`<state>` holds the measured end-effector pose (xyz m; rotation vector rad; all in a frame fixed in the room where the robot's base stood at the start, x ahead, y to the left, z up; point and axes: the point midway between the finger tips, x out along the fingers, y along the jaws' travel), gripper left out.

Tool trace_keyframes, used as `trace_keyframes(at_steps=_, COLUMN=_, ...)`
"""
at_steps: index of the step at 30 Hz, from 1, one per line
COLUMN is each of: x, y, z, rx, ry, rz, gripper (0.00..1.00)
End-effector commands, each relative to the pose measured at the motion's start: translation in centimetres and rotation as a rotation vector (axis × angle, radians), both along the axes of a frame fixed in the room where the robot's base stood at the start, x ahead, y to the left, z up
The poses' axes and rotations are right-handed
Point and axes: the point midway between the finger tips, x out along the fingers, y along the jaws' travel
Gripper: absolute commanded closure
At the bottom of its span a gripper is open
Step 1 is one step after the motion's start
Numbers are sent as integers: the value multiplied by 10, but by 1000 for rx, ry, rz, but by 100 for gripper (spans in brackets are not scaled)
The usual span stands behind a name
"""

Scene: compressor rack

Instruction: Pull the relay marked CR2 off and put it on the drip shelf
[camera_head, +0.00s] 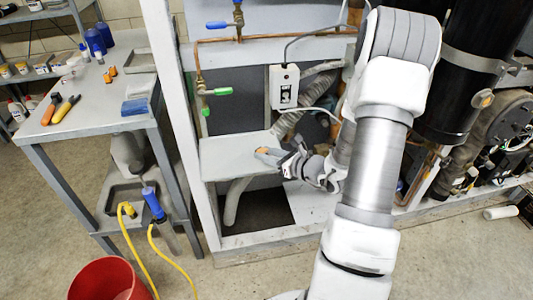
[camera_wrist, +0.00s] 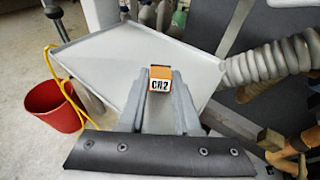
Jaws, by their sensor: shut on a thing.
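The relay marked CR2 (camera_wrist: 160,79) is a small orange block with a white label, held between the fingertips of my gripper (camera_wrist: 158,88) in the wrist view. In the head view its orange end (camera_head: 262,150) shows at the tips of my gripper (camera_head: 267,154). The drip shelf (camera_head: 222,157) is a pale grey tray with a low rim, and it also shows in the wrist view (camera_wrist: 110,62). My gripper and the relay are over the shelf's right part. I cannot tell whether the relay touches the shelf.
A grey control box (camera_head: 285,86) hangs above the shelf. A ribbed grey hose (camera_wrist: 268,62) runs close to the shelf's right side. A white upright post (camera_head: 178,110) stands at its left. A red bucket (camera_head: 108,281) is on the floor. The shelf's left part is bare.

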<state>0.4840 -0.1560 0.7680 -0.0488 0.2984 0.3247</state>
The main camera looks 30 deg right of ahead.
Motion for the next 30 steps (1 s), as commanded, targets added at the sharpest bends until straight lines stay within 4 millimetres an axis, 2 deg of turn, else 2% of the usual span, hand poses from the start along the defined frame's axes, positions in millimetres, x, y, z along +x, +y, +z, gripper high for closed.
trace_keyframes(at_steps=20, x=0, y=0, z=-6, rx=0, ry=0, rz=0, gripper=100)
trace_keyframes(at_steps=21, x=0, y=0, z=-5, rx=0, ry=0, rz=0, gripper=61)
trace_keyframes(at_steps=26, x=0, y=0, z=-5, rx=0, ry=0, rz=0, gripper=33)
trace_keyframes(at_steps=30, x=0, y=0, z=-5, rx=0, ry=0, rz=0, gripper=33)
